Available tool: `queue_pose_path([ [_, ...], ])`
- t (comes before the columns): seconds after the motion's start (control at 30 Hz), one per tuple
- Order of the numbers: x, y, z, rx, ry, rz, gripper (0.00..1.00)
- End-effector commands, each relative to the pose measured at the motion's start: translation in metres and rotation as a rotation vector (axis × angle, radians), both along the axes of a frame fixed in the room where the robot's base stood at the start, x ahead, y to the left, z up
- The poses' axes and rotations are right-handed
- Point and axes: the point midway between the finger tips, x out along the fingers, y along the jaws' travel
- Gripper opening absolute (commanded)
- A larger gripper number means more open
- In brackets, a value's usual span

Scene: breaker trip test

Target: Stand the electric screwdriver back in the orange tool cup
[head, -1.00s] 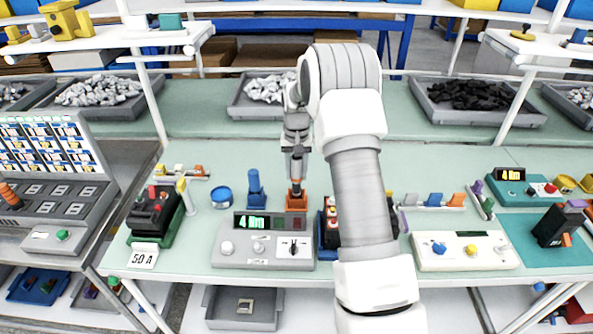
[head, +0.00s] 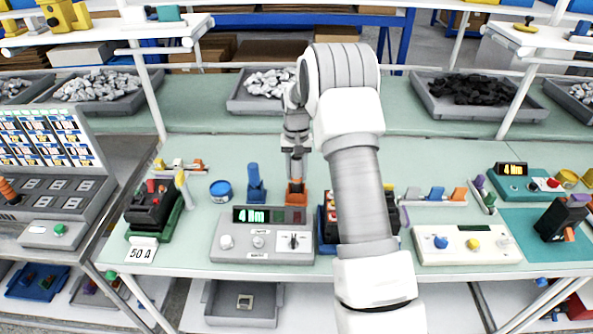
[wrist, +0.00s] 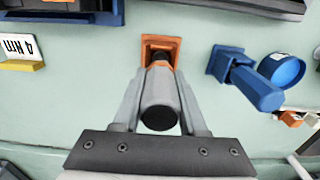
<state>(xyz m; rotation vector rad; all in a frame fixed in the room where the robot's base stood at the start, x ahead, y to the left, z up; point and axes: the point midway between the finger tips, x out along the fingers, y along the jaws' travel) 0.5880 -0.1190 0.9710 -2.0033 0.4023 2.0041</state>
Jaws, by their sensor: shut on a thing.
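The electric screwdriver (wrist: 159,98) is grey with a dark end cap and is held between the two fingers of my gripper (wrist: 160,112). It also shows below my wrist in the head view (head: 296,165). The orange tool cup (head: 296,193) stands on the green bench behind the grey torque tester. In the wrist view the orange cup (wrist: 161,42) surrounds the far end of the screwdriver, which looks to be at or in its opening. How deep it sits is hidden by the tool itself. My gripper is shut on the screwdriver's body, above the cup.
A blue holder (head: 255,182) stands just left of the orange cup, with a blue round tin (head: 220,191) farther left. The grey tester (head: 262,238) reading 4 Nm is in front. A blue tray (head: 326,240) with a dark device is right, partly behind my arm.

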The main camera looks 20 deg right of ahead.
Motion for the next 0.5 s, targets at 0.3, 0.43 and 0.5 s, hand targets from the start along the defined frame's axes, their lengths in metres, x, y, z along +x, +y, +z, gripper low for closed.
queue_pose_path([
  [0.3,0.0,0.0,-0.008,-0.001,-0.002,0.0,0.0],
  [0.43,0.0,0.0,-0.011,-0.001,-0.002,0.0,0.0],
  [0.5,0.001,0.0,-0.013,-0.001,-0.002,0.0,0.0],
])
